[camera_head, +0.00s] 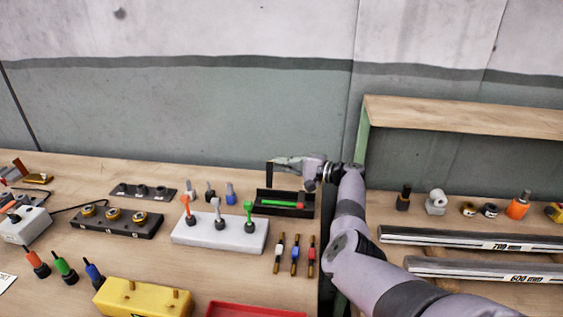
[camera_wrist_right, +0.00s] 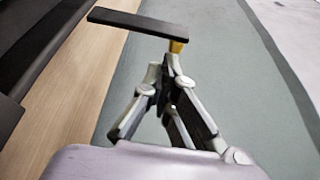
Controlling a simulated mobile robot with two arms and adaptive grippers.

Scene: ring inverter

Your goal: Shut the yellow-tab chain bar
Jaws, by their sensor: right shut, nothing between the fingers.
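A dark bar (camera_wrist_right: 135,22) with a small yellow tab (camera_wrist_right: 178,46) under its right end shows at the top of the right wrist view. I take it to be the chain bar. My right gripper (camera_wrist_right: 170,62) is shut and empty, its fingertips right by the yellow tab; whether they touch it I cannot tell. In the head view the right gripper (camera_head: 277,162) points left above the back of a black tray. A dark upright piece (camera_head: 269,175) shows at its fingertips; the yellow tab cannot be made out there. My left gripper is not in view.
The black tray (camera_head: 261,209) holds a green and red stick (camera_head: 280,204). A white block (camera_head: 190,238) with coloured pegs stands to its left. Several small coloured tools (camera_head: 294,254) lie in front. A wooden shelf (camera_head: 465,118) and metal bars (camera_head: 470,240) are at right.

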